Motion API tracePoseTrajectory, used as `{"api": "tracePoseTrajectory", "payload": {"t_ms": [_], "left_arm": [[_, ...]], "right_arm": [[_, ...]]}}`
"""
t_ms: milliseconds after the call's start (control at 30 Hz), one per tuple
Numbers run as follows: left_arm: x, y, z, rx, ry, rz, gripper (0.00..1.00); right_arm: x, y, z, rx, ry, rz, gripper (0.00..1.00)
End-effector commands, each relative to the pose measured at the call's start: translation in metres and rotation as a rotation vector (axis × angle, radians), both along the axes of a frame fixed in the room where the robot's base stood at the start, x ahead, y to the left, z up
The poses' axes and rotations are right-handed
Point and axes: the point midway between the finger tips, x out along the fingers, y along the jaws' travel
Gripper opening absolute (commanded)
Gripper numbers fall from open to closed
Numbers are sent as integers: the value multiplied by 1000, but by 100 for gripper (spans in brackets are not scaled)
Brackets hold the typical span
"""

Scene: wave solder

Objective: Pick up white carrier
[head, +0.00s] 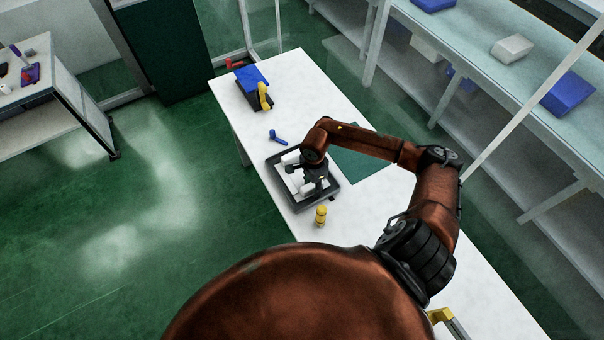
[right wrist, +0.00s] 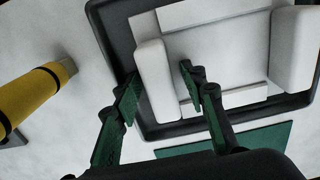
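The white carrier (head: 293,183) lies in a black tray (head: 283,192) on the white table. In the right wrist view the carrier (right wrist: 228,52) is a white frame with a raised bar (right wrist: 157,84) at its left side and another at its right, inside the dark tray (right wrist: 112,28). My right gripper (head: 308,189) is low over the tray. In the right wrist view my right gripper (right wrist: 160,88) is open, with one finger on each side of the left raised bar. I cannot tell whether the fingers touch it. My left gripper is out of view.
A yellow bottle-like object (head: 321,216) stands by the tray's near corner. A small blue item (head: 278,136) lies behind the tray. A dark box with a blue top (head: 251,78) and a yellow object (head: 265,96) stand at the far end. A green mat (head: 362,167) lies right.

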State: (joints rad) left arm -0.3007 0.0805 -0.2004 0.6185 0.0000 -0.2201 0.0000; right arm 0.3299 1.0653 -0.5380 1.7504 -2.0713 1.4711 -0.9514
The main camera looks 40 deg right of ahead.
Motion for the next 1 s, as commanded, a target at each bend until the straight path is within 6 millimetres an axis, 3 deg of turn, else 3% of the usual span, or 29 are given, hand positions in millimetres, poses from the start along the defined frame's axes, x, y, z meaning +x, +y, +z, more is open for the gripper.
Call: {"api": "tracePoseTrajectory", "payload": {"t_ms": [533,1000], "left_arm": [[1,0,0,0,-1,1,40],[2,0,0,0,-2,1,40]], "right_arm": [[0,0,1,0,0,0,0],[1,0,3,1,-3,0,0]]}}
